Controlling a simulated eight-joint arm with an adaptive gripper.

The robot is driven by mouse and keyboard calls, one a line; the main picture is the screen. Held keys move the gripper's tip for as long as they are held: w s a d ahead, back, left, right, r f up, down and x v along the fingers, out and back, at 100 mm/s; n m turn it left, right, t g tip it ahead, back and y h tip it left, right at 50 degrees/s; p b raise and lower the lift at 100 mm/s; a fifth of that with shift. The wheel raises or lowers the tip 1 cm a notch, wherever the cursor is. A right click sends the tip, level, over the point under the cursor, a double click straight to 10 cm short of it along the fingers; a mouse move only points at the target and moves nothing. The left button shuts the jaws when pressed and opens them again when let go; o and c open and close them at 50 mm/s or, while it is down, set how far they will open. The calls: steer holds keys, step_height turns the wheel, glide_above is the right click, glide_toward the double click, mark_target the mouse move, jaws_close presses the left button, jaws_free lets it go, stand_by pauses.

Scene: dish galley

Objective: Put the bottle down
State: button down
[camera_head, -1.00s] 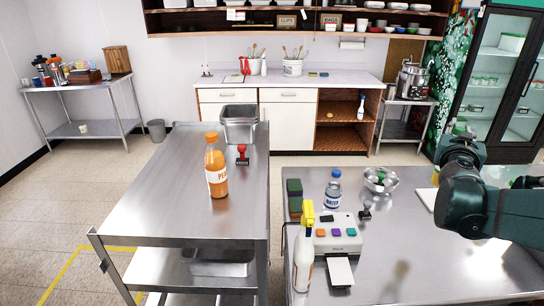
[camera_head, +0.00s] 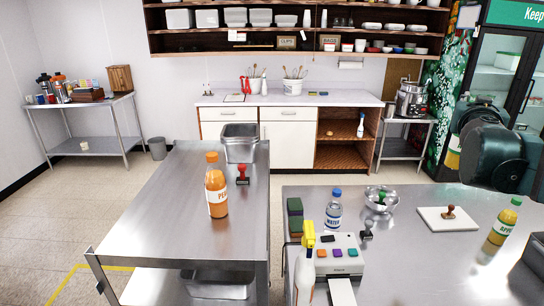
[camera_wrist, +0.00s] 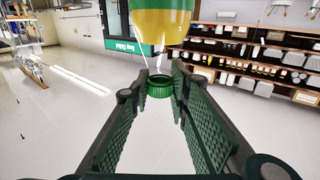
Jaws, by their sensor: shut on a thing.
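My gripper (camera_wrist: 160,84) is shut on the green cap of a yellow bottle. The wrist view looks upside down, so the bottle's yellow body (camera_wrist: 163,22), with a green band, hangs below the fingers. In the head view my dark arm hides the gripper and most of this bottle; a yellow piece of it (camera_head: 453,158) seems to show left of the arm, above the level of the table's far edge. I see no surface touching its base. A second yellow bottle with a green cap, an apple one (camera_head: 504,224), stands on the right steel table (camera_head: 420,262).
The right table also holds a white board (camera_head: 432,225) with a stamp, a metal bowl (camera_head: 374,208), a water bottle (camera_head: 333,212), a spray bottle (camera_head: 304,270) and a label machine (camera_head: 345,243). An orange bottle (camera_head: 216,195) stands on the left cart (camera_head: 165,215). The table's middle is fairly clear.

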steer(key=shift+w+a+r, duration=0.15)
steer(key=shift+w+a, duration=0.45)
steer(key=shift+a, duration=0.15)
steer(key=w+a+n+t+y+p, duration=0.1)
steer(key=w+a+n+y+p, duration=0.3)
steer(key=a, duration=1.1)
steer(key=w+a+m+t+y+p, duration=0.1)
steer(key=w+a, duration=0.5)
steer(key=a, duration=0.9)
steer(key=w+a+n+t+y+p, duration=0.1)
steer(key=w+a+n+y+p, duration=0.3)
steer(key=a, duration=1.1)
steer(key=s+a+n+y+p, duration=0.15)
steer(key=s+a, duration=0.35)
steer(key=a, duration=1.1)
steer(key=s+a+n+y+p, duration=0.1)
steer(key=s+a+y+p, duration=0.25)
steer(key=a, duration=1.25)
steer(key=s+a+n+y+p, duration=0.15)
steer(key=s+a, duration=0.45)
steer(key=a, duration=1.1)
steer(key=shift+m+g, duration=0.3)
steer(key=shift+g, duration=0.1)
steer(key=shift+w+d+f, duration=0.1)
steer(key=shift+d+f, duration=0.05)
steer(key=shift+f, duration=1.2)
steer(key=shift+w+d+f, duration=0.1)
steer(key=shift+f, duration=1.2)
steer(key=shift+f, duration=3)
